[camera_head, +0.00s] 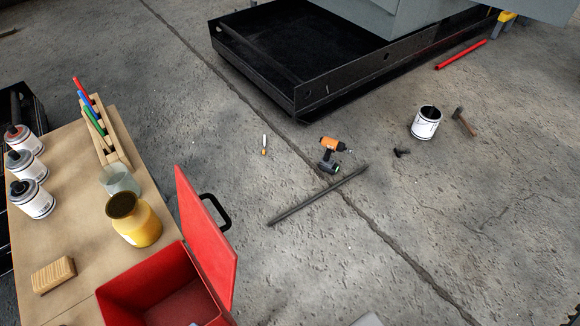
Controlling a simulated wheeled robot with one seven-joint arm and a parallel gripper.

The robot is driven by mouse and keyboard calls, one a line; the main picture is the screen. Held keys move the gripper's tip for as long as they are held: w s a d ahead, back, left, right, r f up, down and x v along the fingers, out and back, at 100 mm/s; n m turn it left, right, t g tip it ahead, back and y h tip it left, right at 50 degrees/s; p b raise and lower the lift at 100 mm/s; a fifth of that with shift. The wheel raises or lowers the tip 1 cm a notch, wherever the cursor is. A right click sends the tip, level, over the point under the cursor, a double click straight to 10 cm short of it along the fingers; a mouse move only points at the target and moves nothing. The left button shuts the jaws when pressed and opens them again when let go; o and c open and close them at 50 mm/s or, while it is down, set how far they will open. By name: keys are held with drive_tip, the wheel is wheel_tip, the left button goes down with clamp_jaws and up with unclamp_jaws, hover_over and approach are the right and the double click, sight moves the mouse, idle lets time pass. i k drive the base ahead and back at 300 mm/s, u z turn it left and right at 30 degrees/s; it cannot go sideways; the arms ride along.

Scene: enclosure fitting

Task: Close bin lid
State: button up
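A red bin (117,290) sits at the front right part of the wooden table, cut off by the bottom edge of the picture. Its red lid (208,240) stands open and nearly upright along the bin's right side. A black handle (216,211) sticks out from the lid's outer face. The part of the bin's inside that shows looks empty. My gripper is not in view. A small pale shape at the bottom edge is too cut off to name.
The table (60,225) holds a yellow jar (136,222) and a glass (119,181) behind the bin, a wooden block (53,275), a rack of markers (104,130) and several spray cans (31,198). A drill (331,150) and a bar (317,195) lie on the floor.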

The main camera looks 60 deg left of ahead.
sight(216, 256)
drive_tip(key=i, duration=1.85)
drive_tip(key=u, duration=4.6)
drive_tip(key=i, duration=1)
